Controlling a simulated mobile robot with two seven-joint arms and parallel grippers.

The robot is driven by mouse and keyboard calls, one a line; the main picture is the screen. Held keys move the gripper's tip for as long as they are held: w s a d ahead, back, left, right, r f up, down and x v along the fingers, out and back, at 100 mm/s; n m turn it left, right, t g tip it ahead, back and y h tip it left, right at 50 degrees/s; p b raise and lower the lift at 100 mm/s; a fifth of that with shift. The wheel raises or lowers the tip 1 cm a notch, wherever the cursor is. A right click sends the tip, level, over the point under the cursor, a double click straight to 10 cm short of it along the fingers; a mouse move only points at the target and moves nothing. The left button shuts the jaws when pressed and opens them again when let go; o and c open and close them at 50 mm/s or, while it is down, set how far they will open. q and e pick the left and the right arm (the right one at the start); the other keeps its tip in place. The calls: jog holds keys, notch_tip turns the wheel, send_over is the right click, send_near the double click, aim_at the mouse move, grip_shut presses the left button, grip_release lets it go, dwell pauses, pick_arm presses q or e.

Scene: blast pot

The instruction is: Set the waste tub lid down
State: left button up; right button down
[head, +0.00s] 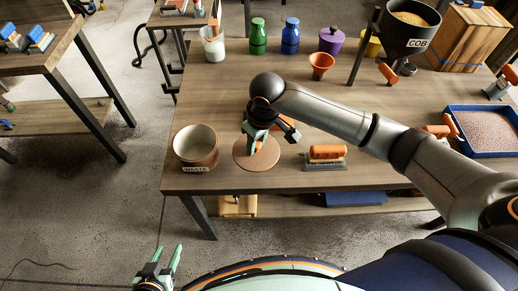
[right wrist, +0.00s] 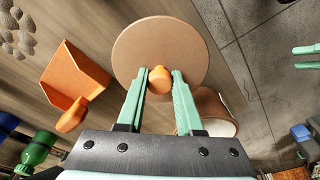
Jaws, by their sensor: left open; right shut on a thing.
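The waste tub lid (head: 250,161) is a flat, round, brown disc with an orange knob (right wrist: 160,80). My right gripper (head: 257,145) is shut on the knob from above, with a finger on each side of it in the right wrist view (right wrist: 159,78). The lid is level, at or just above the table to the right of the waste tub; I cannot tell whether it touches. The waste tub (head: 196,160) is open, upright and labelled WASTE; its rim also shows in the right wrist view (right wrist: 219,103). My left gripper (head: 171,262) is open and empty, off the table's front edge.
An orange scoop (right wrist: 75,78) lies close behind the lid. An orange-handled brush (head: 326,157) stands to the right on the table (head: 215,105). A blue tray of grit (head: 487,132) is at far right. Bottles, a funnel and a COB pot (head: 408,30) stand along the back.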

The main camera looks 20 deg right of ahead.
aim_at(259, 143)
jog(key=w+f, duration=0.1)
jog(key=d+f, duration=0.1)
jog(key=shift+w+d+f, duration=0.2)
jog(key=shift+w+f, duration=0.2)
jog(key=shift+f+b, duration=0.35)
jog(key=shift+f, duration=1.05)
jog(key=shift+f, duration=0.15)
jog(key=c, duration=0.6)
grip_release()
jog(key=shift+o, duration=0.2)
jog(key=r, duration=0.4)
jog(key=s+r+p, duration=0.1)
jog(key=r, duration=0.7)
jog(key=shift+s+d+r+p, duration=0.1)
jog(key=shift+s+d+p, duration=0.2)
jog(key=shift+d+p, duration=0.1)
